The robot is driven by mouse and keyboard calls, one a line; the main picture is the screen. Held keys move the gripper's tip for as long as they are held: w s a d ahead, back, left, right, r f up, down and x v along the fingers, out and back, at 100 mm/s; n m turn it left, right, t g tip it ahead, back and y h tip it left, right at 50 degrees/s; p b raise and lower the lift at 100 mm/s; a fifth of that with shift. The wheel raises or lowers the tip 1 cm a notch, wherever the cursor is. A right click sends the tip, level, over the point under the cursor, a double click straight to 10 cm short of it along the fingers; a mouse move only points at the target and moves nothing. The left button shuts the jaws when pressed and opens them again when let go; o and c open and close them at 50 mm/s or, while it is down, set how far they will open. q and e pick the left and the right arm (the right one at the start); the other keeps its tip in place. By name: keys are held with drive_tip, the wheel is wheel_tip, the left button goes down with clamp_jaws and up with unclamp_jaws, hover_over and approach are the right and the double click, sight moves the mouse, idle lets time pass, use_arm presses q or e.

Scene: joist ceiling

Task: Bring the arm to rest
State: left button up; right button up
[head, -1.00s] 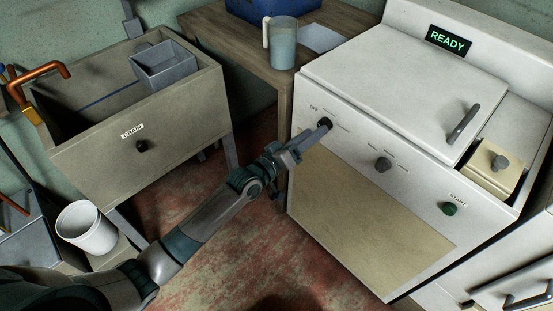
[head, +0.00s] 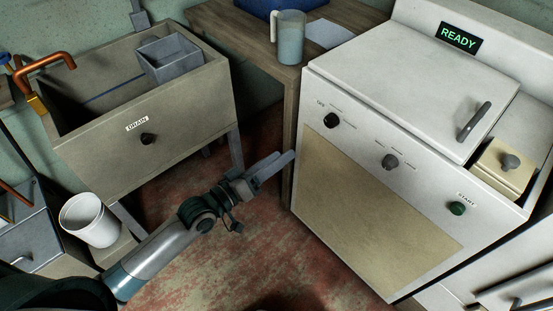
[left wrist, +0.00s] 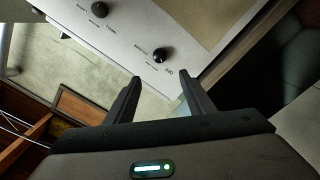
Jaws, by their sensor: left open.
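My left arm comes in from the bottom left of the head view. Its left gripper (head: 279,168) is empty and held over the floor, just left of the white machine's (head: 316,165) front. The fingers are apart from the machine. In the left wrist view, the left gripper (left wrist: 163,88) has its two fingers spread with nothing between them. The machine's left knob (head: 332,121) and middle knob (head: 390,161) are clear of the gripper. A black knob (left wrist: 162,54) on the panel shows beyond the fingertips in the left wrist view. My right gripper is out of sight.
A sink (head: 107,160) labelled DRAIN stands left, with a white bucket (head: 90,222) below it. A wooden table (head: 237,28) with a jug (head: 291,40) stands behind. The machine has a green START button (head: 457,208) and a READY display (head: 459,38). Floor between is open.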

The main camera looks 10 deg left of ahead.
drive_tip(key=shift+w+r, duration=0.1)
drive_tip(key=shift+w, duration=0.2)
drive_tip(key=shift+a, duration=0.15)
use_arm(q)
drive_tip(key=s+a+f+m+g+y, duration=0.1)
drive_tip(key=s+a+f+g+y, duration=0.15)
drive_tip(key=f, duration=0.95)
drive_tip(key=s+a+f+g+y, duration=0.1)
drive_tip(key=a+f+y, duration=0.2)
drive_tip(key=f, duration=1)
drive_tip(key=s+a+f+m+g+y, duration=0.1)
drive_tip(key=s+f+g+y, duration=0.1)
drive_tip(key=s+f, duration=0.9)
drive_tip(key=s+a+f+m+g+y+p, duration=0.1)
drive_tip(key=s+f+m+g+y, duration=0.1)
drive_tip(key=s+f, duration=1)
drive_tip(key=shift+a+g, duration=0.4)
drive_tip(key=shift+g, duration=0.45)
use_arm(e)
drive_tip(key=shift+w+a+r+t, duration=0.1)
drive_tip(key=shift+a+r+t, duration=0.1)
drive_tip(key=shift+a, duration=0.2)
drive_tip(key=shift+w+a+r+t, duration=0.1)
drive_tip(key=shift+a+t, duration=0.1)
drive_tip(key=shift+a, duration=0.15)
